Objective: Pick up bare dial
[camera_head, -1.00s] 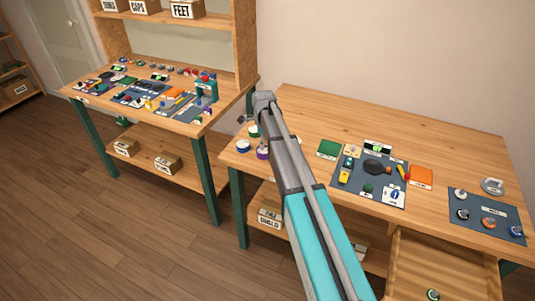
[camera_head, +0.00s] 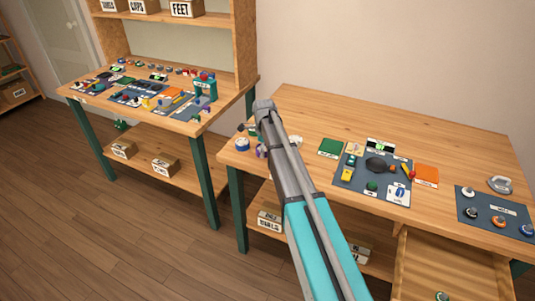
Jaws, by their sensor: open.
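Several small round dials stand at the left end of the right-hand table: a white and blue one (camera_head: 242,144), a purple and white one (camera_head: 261,151) and one partly behind my arm. I cannot tell which is the bare dial. My grey and teal arm crosses the view and hides part of this group. Only a small dark part of my gripper (camera_head: 241,127) shows left of the arm, above these dials; it is open. Nothing is visible in it.
A mat (camera_head: 348,182) with phone parts lies mid-table, with a green square (camera_head: 331,147) and an orange square (camera_head: 426,174) beside it. A second mat (camera_head: 490,208) holds several round pieces. A drawer (camera_head: 450,262) stands open at the front. The table's back is clear.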

